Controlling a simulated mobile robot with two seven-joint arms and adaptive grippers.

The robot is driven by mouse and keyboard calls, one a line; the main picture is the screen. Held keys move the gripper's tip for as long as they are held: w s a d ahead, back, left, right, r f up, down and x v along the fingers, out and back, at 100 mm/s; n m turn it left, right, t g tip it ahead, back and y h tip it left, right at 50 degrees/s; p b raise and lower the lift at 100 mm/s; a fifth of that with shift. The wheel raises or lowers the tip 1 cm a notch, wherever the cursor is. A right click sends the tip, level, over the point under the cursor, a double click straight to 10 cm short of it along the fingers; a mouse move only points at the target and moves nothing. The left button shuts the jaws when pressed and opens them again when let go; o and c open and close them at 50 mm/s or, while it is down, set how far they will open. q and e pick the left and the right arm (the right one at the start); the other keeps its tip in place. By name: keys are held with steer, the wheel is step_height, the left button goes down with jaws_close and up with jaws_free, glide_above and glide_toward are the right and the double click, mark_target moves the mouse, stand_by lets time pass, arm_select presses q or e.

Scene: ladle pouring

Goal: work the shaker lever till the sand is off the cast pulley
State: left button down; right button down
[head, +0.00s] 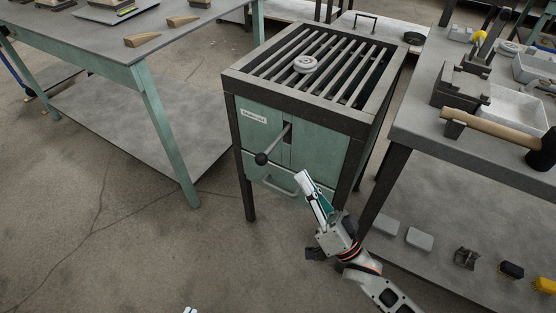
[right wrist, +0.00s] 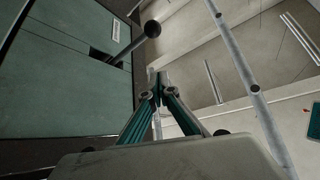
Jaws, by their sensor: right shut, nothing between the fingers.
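The cast pulley (head: 305,64), a light grey disc with a hub, lies on the slatted grate (head: 345,62) on top of the green shaker cabinet. Whether sand clings to it is too small to tell. The shaker lever (head: 275,143) sticks out of a slot in the cabinet front, slanting down to a dark ball knob (head: 261,158). The knob also shows in the right wrist view (right wrist: 152,29). My right gripper (head: 302,176) is shut and empty, right of and below the knob, apart from it. A pale tip at the bottom edge (head: 190,310) appears to be my left gripper.
A handle (head: 281,187) crosses the cabinet's lower front. A green-legged table (head: 95,55) with wooden wedges stands left. A grey bench (head: 500,150) on the right holds a hammer (head: 500,132) and trays. Open floor lies in front of the cabinet.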

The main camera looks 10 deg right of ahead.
mark_target(278, 139)
arm_select(q)
steer(key=shift+w+d+r+n+t+b, duration=0.3)
steer(key=shift+w+d+r+b, duration=0.2)
steer(key=shift+d+r+b, duration=0.3)
arm_select(e)
steer(key=w+a+r, duration=0.2)
steer(key=w+a, duration=0.4)
steer(key=shift+w+a, duration=0.15)
steer(key=shift+a, duration=0.2)
arm_select(q)
steer(key=shift+s+f, duration=0.1)
steer(key=shift+f, duration=0.1)
